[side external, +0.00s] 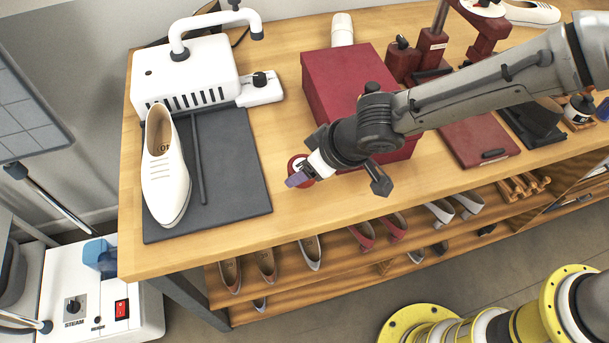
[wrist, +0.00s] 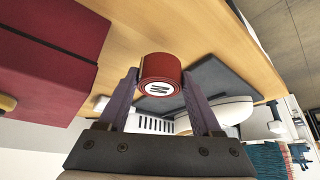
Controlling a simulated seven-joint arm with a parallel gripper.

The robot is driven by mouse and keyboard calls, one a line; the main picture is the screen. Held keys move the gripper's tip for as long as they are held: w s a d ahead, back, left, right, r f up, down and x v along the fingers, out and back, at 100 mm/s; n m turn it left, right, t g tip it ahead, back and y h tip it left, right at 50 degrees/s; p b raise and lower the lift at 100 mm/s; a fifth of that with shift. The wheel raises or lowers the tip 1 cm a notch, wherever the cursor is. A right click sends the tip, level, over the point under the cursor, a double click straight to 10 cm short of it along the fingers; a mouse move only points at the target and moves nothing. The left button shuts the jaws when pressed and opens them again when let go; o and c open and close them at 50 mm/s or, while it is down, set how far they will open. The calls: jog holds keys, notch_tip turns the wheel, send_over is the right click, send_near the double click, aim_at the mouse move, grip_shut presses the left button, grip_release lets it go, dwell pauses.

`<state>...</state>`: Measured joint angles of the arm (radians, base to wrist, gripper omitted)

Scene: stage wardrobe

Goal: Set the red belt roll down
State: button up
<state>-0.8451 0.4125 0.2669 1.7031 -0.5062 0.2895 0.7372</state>
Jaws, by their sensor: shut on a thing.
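The red belt roll (wrist: 160,72) is a small red cylinder with a pale, dark-marked centre on its end face. In the wrist view it sits between the two purple fingers of my gripper (wrist: 160,88), which are shut on it. In the side view my gripper (side external: 299,175) is over the wooden tabletop, right of the dark grey mat. The red belt roll (side external: 298,164) shows there partly hidden behind the fingers. I cannot tell whether the roll touches the tabletop.
A dark grey mat (side external: 235,170) with a white shoe (side external: 164,170) and white machine (side external: 185,75) lies left. A dark red box (side external: 335,75) stands close behind my gripper. Bare wood (side external: 300,215) lies in front; shelves of shoes (side external: 365,235) are below.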

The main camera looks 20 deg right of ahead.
jog(key=shift+w+a+f, duration=0.15)
jog(key=shift+f, duration=1.6)
jog(key=o, duration=1.4)
jog(key=shift+f, duration=0.15)
jog(key=shift+o, duration=0.2)
jog(key=shift+r, duration=0.4)
jog(key=v, duration=1.1)
jog(key=shift+s+r, duration=0.15)
jog(key=shift+s, duration=0.15)
